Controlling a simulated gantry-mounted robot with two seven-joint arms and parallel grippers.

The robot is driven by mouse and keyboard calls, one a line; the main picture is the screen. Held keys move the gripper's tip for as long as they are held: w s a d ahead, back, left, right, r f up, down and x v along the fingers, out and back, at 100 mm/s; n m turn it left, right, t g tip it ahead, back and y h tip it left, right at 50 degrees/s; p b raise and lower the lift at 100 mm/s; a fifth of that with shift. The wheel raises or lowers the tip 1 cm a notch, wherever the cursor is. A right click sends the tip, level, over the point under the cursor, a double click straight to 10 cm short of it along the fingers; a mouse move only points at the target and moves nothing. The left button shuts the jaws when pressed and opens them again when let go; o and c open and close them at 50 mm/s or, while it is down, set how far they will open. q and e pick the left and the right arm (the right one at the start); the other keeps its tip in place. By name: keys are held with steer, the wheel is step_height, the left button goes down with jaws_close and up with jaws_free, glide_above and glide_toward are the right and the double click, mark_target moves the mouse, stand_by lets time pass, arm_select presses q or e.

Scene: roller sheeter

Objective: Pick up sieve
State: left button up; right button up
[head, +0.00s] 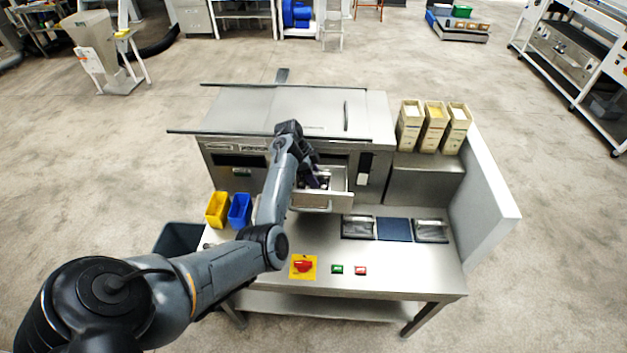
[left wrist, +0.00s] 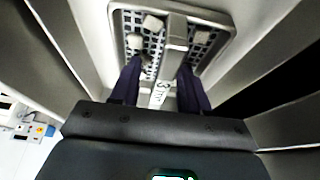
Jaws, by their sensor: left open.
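The sieve (left wrist: 202,40) shows in the left wrist view as a grey perforated tray with a pale rim. Several whitish lumps lie on its left part. A pale central bar (left wrist: 176,42) crosses it, with a label reading "3 m" in part. My left gripper (left wrist: 160,86) is open, with one dark finger on each side of this bar; I cannot tell whether they touch it. In the head view my left gripper (head: 316,178) reaches into the open drawer (head: 322,201) of the machine, where my arm partly hides the sieve. My right gripper is not in view.
The steel machine (head: 285,108) stands behind the drawer. A yellow bin (head: 217,210) and a blue bin (head: 240,211) stand left. Several pale containers (head: 434,135) stand back right. Dark trays (head: 358,227) and a red switch (head: 303,265) are on the bench (head: 400,275).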

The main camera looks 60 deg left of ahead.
arm_select(q)
jaws_close()
stand_by(0.3)
stand_by(0.3)
